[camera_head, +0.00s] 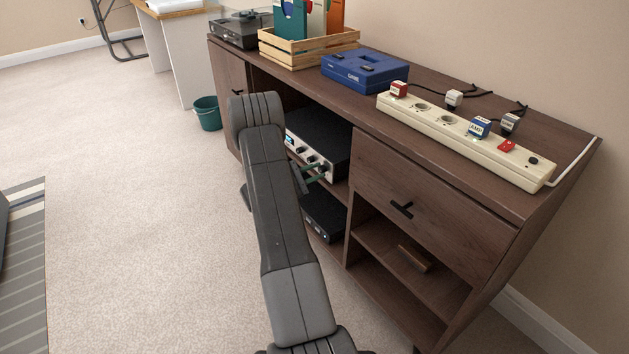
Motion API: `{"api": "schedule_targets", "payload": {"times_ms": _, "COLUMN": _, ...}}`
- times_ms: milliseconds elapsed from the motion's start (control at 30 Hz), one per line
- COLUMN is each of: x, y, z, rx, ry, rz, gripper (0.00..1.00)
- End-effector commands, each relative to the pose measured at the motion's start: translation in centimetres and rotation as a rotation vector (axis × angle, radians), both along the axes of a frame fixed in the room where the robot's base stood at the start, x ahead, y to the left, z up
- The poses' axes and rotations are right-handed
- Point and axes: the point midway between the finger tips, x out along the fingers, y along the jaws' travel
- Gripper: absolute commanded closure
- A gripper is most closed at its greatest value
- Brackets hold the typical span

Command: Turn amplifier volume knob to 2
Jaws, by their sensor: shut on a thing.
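The amplifier (322,137) is a black box with a silver front panel, standing on an upper shelf of the dark wooden cabinet. Its front has a small lit display (290,140) and several dark knobs. My gripper (318,172) is at the right part of this front panel, partly hidden behind my own arm. It is shut on a knob at that end, likely the volume knob. The knob's pointer and scale are too small to read from here.
The cabinet (375,188) holds a lower black box (323,215). On its top are a power strip (465,138) with labelled plugs, a blue case (365,72), a wooden crate (308,50) and a turntable (240,28). A green bucket (207,113) stands left. Open carpet lies left.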

Motion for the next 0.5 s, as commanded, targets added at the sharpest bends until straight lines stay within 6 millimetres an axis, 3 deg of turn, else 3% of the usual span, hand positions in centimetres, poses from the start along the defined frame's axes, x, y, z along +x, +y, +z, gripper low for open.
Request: {"api": "schedule_targets", "payload": {"times_ms": 500, "x": -0.05, "y": -0.03, "z": -0.14, "rx": 0.146, "ry": -0.198, "rz": -0.001, "gripper": 0.99}}
